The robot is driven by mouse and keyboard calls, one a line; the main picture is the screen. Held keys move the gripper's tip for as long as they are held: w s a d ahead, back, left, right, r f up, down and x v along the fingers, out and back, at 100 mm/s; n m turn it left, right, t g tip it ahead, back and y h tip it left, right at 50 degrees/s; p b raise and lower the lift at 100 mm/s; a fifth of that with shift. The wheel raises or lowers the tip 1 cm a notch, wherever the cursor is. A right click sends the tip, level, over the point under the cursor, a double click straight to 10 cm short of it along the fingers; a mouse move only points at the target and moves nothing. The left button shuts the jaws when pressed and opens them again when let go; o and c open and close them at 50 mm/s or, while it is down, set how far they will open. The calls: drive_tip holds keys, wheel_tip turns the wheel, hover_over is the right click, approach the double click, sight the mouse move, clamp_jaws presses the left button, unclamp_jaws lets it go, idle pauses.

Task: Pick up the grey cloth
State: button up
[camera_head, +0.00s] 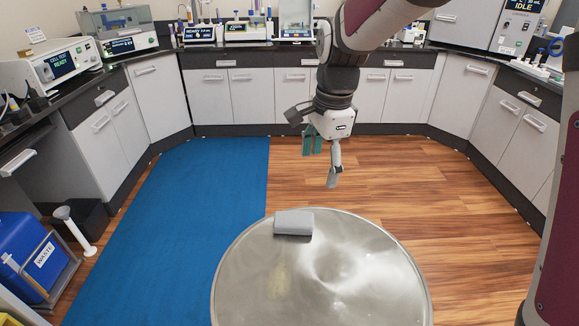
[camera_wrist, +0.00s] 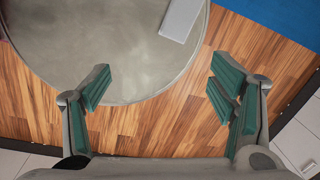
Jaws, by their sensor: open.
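The grey cloth (camera_head: 293,223) looks like a small folded block lying flat on the round metal table (camera_head: 340,270), near its far left edge. In the wrist view the cloth (camera_wrist: 180,19) shows at the top, right of centre, partly cut off by the frame edge. My gripper (camera_head: 322,160) hangs above and beyond the far edge of the table, up and to the right of the cloth. In the wrist view my gripper (camera_wrist: 160,88) is open, with its green-padded fingers wide apart and nothing between them. The cloth is apart from the fingers.
A pale yellowish smear (camera_head: 279,279) marks the tabletop, which is otherwise bare. A blue mat (camera_head: 190,220) covers the floor at left. Counters with instruments line the walls. A blue waste bin (camera_head: 32,255) stands at lower left. The wooden floor (camera_head: 420,175) beyond the table is clear.

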drive_tip(key=w+a+f+m+g, duration=0.1)
drive_tip(key=w+a+f+m, duration=0.4)
drive_tip(key=f, duration=0.5)
drive_tip(key=b, duration=0.1)
hover_over(294, 218)
drive_tip(key=shift+n+h, duration=0.3)
drive_tip(key=shift+h, duration=0.1)
wheel_tip(294, 218, down, 8)
drive_tip(key=shift+a+r, duration=0.1)
drive_tip(key=shift+s+f, duration=0.1)
drive_tip(key=shift+f, duration=2.9)
drive_tip(key=c, duration=1.3)
